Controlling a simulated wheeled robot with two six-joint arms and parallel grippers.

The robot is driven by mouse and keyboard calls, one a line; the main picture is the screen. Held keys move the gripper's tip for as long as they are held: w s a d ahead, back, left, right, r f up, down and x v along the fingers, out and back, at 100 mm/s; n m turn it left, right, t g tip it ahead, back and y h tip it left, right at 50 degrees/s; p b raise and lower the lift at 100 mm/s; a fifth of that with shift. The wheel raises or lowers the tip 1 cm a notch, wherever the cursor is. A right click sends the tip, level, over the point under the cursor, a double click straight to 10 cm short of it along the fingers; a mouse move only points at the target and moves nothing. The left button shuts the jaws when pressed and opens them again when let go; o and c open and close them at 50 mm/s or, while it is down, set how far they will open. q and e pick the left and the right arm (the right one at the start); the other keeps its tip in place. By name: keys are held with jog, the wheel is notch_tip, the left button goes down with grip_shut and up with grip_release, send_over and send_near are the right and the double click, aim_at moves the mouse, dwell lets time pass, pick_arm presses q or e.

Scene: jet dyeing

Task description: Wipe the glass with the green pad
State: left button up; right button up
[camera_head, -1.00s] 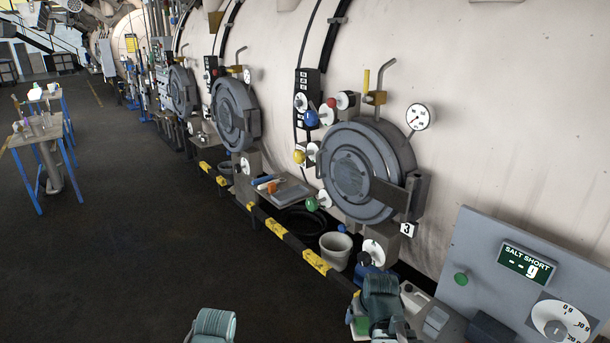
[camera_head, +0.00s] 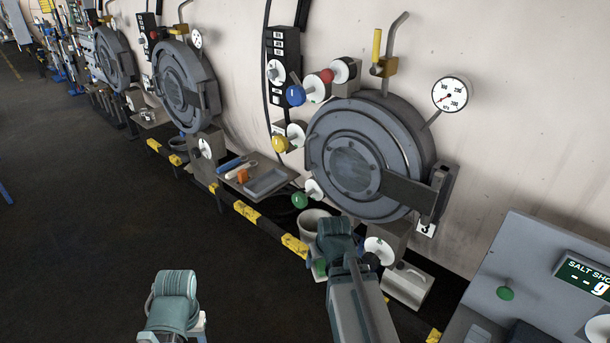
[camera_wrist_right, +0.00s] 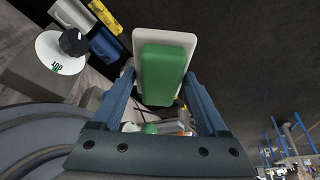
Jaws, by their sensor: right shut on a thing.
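The green pad (camera_wrist_right: 165,72) with its white backing (camera_wrist_right: 190,38) sits between the fingers of my right gripper (camera_wrist_right: 160,80), which is shut on it. In the head view the pad's green edge (camera_head: 319,268) shows below my right wrist, in front of the grey bucket; the wrist hides most of the gripper. The round glass (camera_head: 352,171) is at the centre of the grey hatch door (camera_head: 325,150) on the nearest machine, above and beyond my right wrist. The pad is apart from the glass. My left arm shows at the bottom; its fingers cannot be seen.
A grey bar (camera_head: 405,190) crosses the hatch's right side. Coloured valve knobs (camera_head: 296,95) stick out left of the hatch. A shelf with a tray (camera_head: 270,182) and tools is lower left. A yellow-black rail (camera_head: 247,211) runs along the floor. The salt panel (camera_head: 530,270) stands at right.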

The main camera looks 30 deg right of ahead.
jog(key=w+d+n+h+b, duration=0.2)
jog(key=w+d+h, duration=0.2)
jog(key=d, duration=0.2)
jog(key=n+t+h+b, duration=0.3)
jog(key=n+t+h, duration=0.5)
jog(key=n+t, duration=0.1)
send_near(342, 170)
jog(key=w+a, duration=0.4)
jog(key=w, duration=0.1)
jog(key=shift+w+d+r, duration=0.1)
jog(key=shift+w+d, duration=0.3)
jog(key=shift+d, duration=0.45)
jog(key=shift+w+d+r, duration=0.1)
jog(key=shift+w+d, duration=0.35)
jog(key=shift+d, duration=0.45)
jog(key=shift+w+d+r, duration=0.1)
jog(key=shift+w+d, duration=0.3)
jog(key=shift+d, duration=0.45)
jog(key=shift+w+d, duration=0.35)
jog(key=shift+d, duration=0.55)
jog(key=shift+s+d, duration=0.35)
jog(key=shift+s, duration=0.5)
jog(key=shift+s+d, duration=0.35)
jog(key=shift+s, duration=0.55)
